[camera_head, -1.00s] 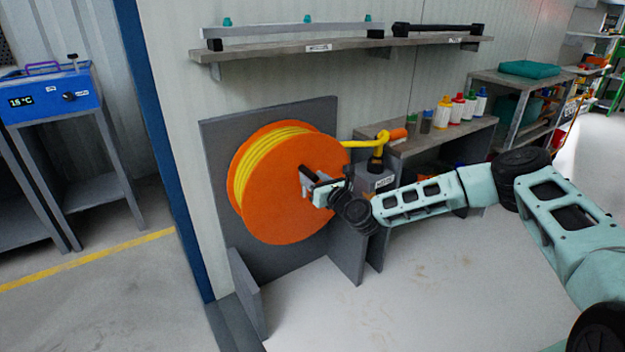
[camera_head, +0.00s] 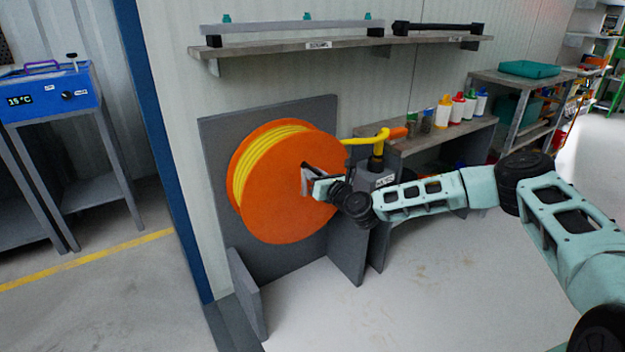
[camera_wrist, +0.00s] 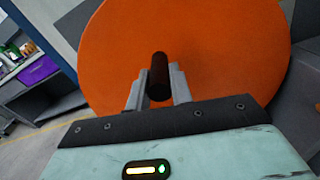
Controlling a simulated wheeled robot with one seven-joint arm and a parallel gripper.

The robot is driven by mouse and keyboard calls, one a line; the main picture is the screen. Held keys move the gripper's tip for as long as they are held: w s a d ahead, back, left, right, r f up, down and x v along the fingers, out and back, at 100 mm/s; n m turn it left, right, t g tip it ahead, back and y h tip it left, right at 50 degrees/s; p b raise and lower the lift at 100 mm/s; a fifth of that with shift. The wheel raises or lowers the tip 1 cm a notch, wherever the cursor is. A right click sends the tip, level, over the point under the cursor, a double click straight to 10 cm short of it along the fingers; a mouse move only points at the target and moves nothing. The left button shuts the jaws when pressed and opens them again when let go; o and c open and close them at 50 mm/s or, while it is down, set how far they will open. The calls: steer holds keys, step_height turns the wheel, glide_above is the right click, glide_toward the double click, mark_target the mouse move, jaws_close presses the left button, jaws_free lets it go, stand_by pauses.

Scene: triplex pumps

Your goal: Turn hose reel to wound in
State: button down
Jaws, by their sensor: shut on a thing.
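The hose reel (camera_head: 285,205) is a large orange drum on a grey upright panel, with yellow hose (camera_head: 262,152) wound on it. A length of yellow hose runs from the reel to the right, to an orange-ended nozzle (camera_head: 398,133). My gripper (camera_head: 307,180) is at the reel's front face, right of its middle. In the wrist view, my gripper (camera_wrist: 159,88) is shut on the dark round handle (camera_wrist: 160,68), which stands out from the orange face (camera_wrist: 215,50). In the head view the handle is mostly hidden by the gripper.
The grey panel (camera_head: 222,140) backs the reel, with a low grey upright (camera_head: 248,292) at its front left. A shelf (camera_head: 330,45) hangs above. A bench with several bottles (camera_head: 457,108) stands to the right. The floor in front is clear.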

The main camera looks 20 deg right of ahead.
steer(key=shift+d, duration=0.2)
steer(key=c, duration=1.3)
jaws_free()
steer(key=shift+o, duration=0.2)
steer(key=p+v, duration=0.2)
steer(key=v, duration=1.5)
steer(key=shift+s, duration=0.15)
